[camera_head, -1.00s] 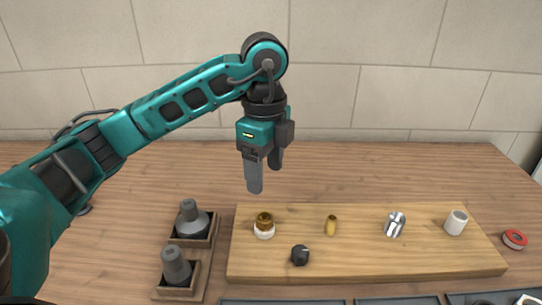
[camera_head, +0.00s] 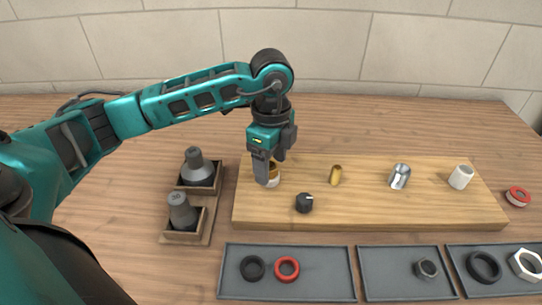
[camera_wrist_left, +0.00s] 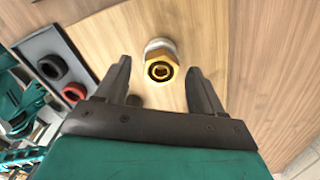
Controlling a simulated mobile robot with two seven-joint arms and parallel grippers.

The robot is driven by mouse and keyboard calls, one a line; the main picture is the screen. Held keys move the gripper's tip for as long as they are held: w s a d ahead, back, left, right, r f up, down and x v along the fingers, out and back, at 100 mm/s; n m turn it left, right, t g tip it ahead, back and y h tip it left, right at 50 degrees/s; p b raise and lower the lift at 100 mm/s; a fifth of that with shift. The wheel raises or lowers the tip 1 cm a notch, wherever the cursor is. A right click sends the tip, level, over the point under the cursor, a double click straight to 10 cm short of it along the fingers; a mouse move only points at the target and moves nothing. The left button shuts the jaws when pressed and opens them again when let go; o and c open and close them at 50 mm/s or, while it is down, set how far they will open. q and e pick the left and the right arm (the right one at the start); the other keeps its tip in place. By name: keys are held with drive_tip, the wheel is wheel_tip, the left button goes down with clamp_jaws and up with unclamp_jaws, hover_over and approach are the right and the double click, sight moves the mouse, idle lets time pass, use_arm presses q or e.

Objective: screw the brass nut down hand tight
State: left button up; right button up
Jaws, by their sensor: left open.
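The brass nut (camera_head: 274,169) sits on a white base (camera_head: 272,182) near the left end of the wooden board (camera_head: 400,214). In the head view my left gripper (camera_head: 268,174) partly hides it. In the left wrist view the brass nut (camera_wrist_left: 161,69) shows as a gold hex with a dark centre hole, above the white base. My left gripper's fingers point down at it, open, one on each side in the picture. I see no contact, and a gap shows on both sides. My right gripper is not in view.
Grey pieces stand in wooden holders (camera_head: 190,238) at left. Grey trays (camera_head: 320,287) with rings and nuts lie in front.

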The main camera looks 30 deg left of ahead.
use_arm(q)
drive_tip(key=shift+c, duration=0.4)
drive_tip(key=c, duration=1.1)
drive_tip(key=shift+o, duration=0.2)
drive_tip(key=shift+f+m+b, duration=0.1)
drive_tip(key=shift+m+b, duration=0.3)
drive_tip(key=shift+m, duration=0.8)
drive_tip(key=m+b, duration=0.1)
drive_tip(key=m, duration=0.2)
drive_tip(key=shift+s+m, duration=0.1)
drive_tip(key=shift+m, duration=0.3)
drive_tip(key=m+b, duration=0.1)
drive_tip(key=m, duration=0.1)
drive_tip(key=shift+f+m, duration=0.1)
drive_tip(key=shift+m, duration=0.2)
drive_tip(key=shift+s+a+m+b, duration=0.1)
drive_tip(key=shift+m+b, duration=0.35)
drive_tip(key=shift+m, duration=1.25)
